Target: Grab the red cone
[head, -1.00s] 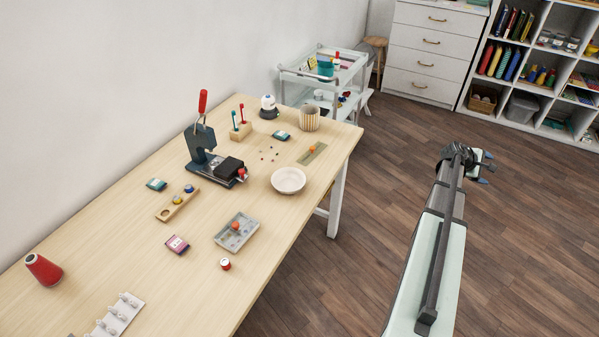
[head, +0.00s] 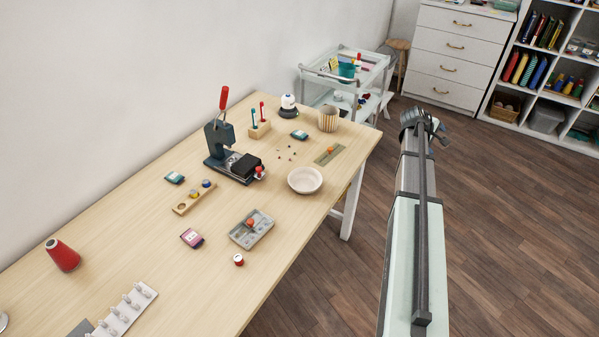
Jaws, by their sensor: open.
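The red cone (head: 63,256) is at the left of the wooden table (head: 143,227), near the wall. It looks like a cone of red thread with a dark top, leaning in the picture. My arm reaches up the right side of the head view, over the floor and beyond the table's right edge. My gripper (head: 437,127) is at the far end of the arm, small and partly hidden behind it. It is far from the cone and holds nothing that I can see.
A white rack of pegs (head: 125,309) stands near the cone. A hand press (head: 222,140), a white bowl (head: 305,180), a grey tray (head: 262,236) and a pink box (head: 192,238) are further right on the table. A white cart (head: 318,76) stands behind. Floor around my arm is clear.

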